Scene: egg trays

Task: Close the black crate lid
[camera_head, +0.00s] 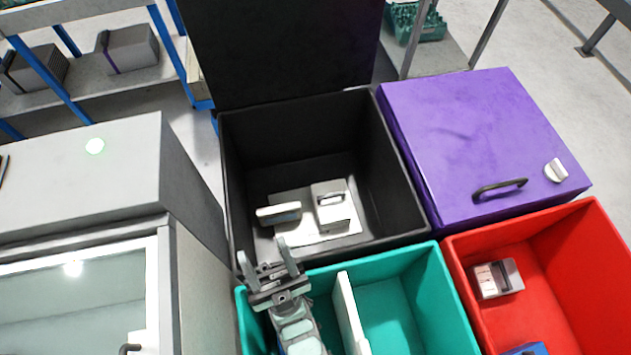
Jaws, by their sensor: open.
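The black crate (228,170) stands open in the middle of the view. Its black lid (285,50) stands raised at the crate's back edge, and its top runs out of the picture. Inside the crate, a pale flat piece (305,235) lies on the floor with a light box-shaped item (333,204) and a small whitish block (279,213). My gripper (262,255) is open, with its two fingers apart and pointing up the picture. It appears over the crate's front left corner, with nothing visible between the fingers. How high it is above the rim I cannot tell.
A purple crate with a shut lid (470,130) and dark handle (500,188) stands to the right. A teal crate (400,262) with a white divider (350,310) and a red crate (590,225) are in front. A grey glass-fronted cabinet (190,240) stands left.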

